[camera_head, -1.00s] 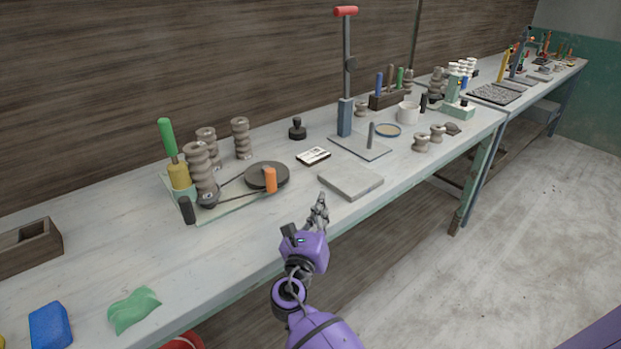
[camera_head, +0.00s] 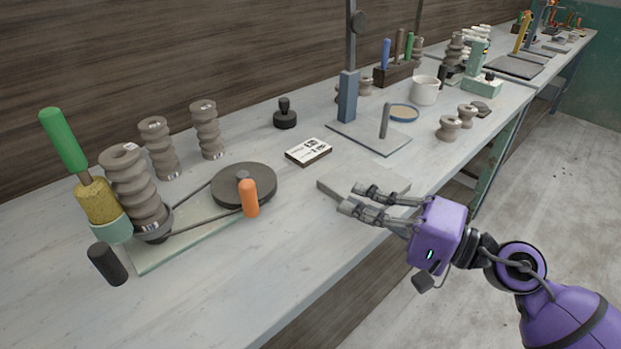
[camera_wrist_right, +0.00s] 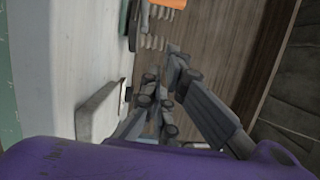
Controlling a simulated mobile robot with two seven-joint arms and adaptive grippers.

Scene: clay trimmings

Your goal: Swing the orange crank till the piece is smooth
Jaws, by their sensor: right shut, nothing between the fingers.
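The orange crank handle (camera_head: 249,198) stands upright on the rim of a dark round wheel (camera_head: 230,186). A belt runs from the wheel to a small pulley under a grey ribbed piece (camera_head: 132,185), which stands upright at the left. A tool with a green handle (camera_head: 64,140) and a yellow body leans beside that piece. My right gripper (camera_head: 352,198) is shut and empty. It points left at the grey slab, to the right of the crank and apart from it. In the right wrist view, its fingers (camera_wrist_right: 165,95) show, with an orange part (camera_wrist_right: 171,3) at the top edge.
The grey slab (camera_head: 385,180) lies at the bench's front edge. Behind it are a small labelled box (camera_head: 308,151) and a press with a blue post (camera_head: 348,98). Two more ribbed pieces (camera_head: 207,130) stand at the back. A dark knob (camera_head: 108,263) stands front left. Bench in front of the crank is clear.

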